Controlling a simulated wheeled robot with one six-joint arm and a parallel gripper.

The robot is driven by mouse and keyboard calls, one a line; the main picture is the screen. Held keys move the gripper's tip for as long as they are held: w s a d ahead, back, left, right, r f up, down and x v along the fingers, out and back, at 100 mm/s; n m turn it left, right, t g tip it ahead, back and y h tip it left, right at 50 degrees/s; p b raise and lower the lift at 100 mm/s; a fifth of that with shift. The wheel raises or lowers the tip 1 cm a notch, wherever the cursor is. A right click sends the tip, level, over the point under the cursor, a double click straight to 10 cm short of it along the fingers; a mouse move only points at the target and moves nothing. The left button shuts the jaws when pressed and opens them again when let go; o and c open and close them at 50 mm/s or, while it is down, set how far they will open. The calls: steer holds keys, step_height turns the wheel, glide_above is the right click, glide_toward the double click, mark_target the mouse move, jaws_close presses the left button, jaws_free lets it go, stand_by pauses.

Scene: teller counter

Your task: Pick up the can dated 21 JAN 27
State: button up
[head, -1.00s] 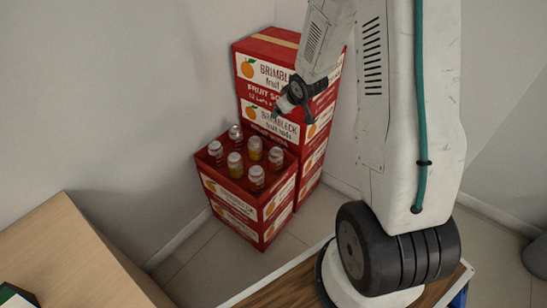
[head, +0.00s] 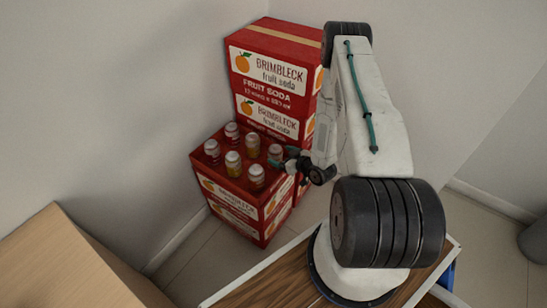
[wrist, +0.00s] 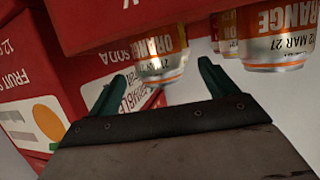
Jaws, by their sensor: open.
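Several soda cans stand upright on a red crate stack (head: 236,203) in the head view, among them a can at the right edge (head: 275,152) and a front can (head: 257,177). Their dates are too small to read there. My gripper (head: 287,164) is open beside the right edge cans. In the wrist view my open fingers (wrist: 158,82) point at an orange can (wrist: 162,58), which lies between and beyond the tips; its date is too blurred to be sure of. Another orange can (wrist: 275,38) to the right shows MAR 27. No can is held.
A taller stack of red Brimbleck fruit soda boxes (head: 268,75) stands right behind the cans, close to my arm. White walls close in the corner. A wooden surface (head: 70,265) is at the lower left. Tiled floor (head: 187,262) is clear in front of the crates.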

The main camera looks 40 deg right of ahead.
steer(key=x, duration=0.6)
steer(key=shift+w+f, duration=0.2)
steer(key=shift+f, duration=0.05)
steer(key=c, duration=1.3)
